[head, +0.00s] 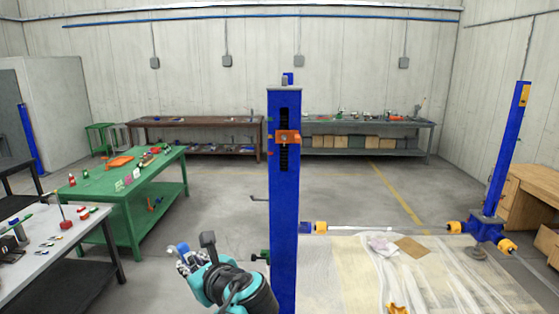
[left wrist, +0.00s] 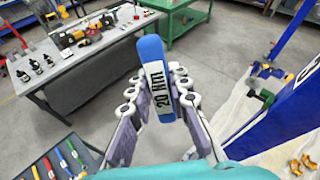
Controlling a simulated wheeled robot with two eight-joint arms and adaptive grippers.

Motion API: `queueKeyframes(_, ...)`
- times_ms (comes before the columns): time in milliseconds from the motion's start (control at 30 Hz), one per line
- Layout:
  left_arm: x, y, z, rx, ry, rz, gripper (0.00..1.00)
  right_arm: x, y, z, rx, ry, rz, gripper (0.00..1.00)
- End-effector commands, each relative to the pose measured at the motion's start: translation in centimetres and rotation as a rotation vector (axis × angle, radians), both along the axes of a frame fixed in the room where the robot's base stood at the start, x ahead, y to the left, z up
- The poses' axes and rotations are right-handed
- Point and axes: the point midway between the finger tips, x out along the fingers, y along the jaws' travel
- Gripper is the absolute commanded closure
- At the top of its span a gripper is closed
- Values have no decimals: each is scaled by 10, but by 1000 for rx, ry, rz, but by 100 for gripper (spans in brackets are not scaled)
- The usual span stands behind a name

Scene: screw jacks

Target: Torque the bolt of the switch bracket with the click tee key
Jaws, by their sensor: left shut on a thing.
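My left gripper (head: 186,260) is shut on the blue handle of the click tee key (left wrist: 158,80), which bears a white label reading "20 Nm". The handle stands up between the fingers in the left wrist view, and its blue end (head: 183,248) shows in the head view. The gripper is left of the blue screw jack column (head: 284,210) and apart from it. A small green part with a dark knob (head: 262,257) sticks out from the column's left side. I cannot tell whether it is the switch bracket, and no bolt can be made out. My right gripper is not in view.
A grey-topped table (head: 30,262) with small tools and a green table (head: 128,180) stand at the left. A pale sheet (head: 345,270) lies right of the column. A second blue column (head: 507,150) stands at far right. The floor between the green table and the column is clear.

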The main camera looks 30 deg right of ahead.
Motion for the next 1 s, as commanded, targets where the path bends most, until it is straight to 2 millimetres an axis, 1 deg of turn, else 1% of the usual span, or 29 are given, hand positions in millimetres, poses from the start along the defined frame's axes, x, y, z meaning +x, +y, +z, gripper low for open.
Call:
queueKeyframes(33, -12, -15, 35, 7, -42, -97, 100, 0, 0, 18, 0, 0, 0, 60)
queueKeyframes(67, -17, -25, 49, 9, -68, -151, 100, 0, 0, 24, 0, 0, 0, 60)
queueKeyframes(100, -26, -39, 69, 11, -100, -223, 100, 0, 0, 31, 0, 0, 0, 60)
queueKeyframes(167, -40, -58, 98, 7, -148, -324, 100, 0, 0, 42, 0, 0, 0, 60)
queueKeyframes(200, -50, -70, 117, 3, -179, -385, 100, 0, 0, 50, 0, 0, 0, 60)
queueKeyframes(300, -76, -98, 159, -12, -244, -522, 100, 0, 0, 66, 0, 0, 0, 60)
queueKeyframes(400, -101, -120, 193, -32, -295, -624, 100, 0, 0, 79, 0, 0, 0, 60)
queueKeyframes(433, -107, -125, 200, -37, -307, -649, 100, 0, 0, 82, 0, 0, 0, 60)
queueKeyframes(500, -120, -135, 216, -47, -329, -694, 100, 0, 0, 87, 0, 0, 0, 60)
queueKeyframes(567, -129, -141, 224, -56, -342, -722, 100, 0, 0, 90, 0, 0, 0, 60)
queueKeyframes(633, -134, -145, 230, -62, -352, -740, 100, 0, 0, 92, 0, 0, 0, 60)
queueKeyframes(700, -136, -148, 233, -65, -358, -750, 100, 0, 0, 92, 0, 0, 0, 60)
queueKeyframes(767, -133, -151, 233, -65, -359, -753, 100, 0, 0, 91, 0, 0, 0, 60)
queueKeyframes(833, -126, -156, 232, -66, -360, -752, 100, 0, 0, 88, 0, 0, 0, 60)
queueKeyframes(1000, -101, -170, 232, -66, -359, -750, 100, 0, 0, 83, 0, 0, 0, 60)
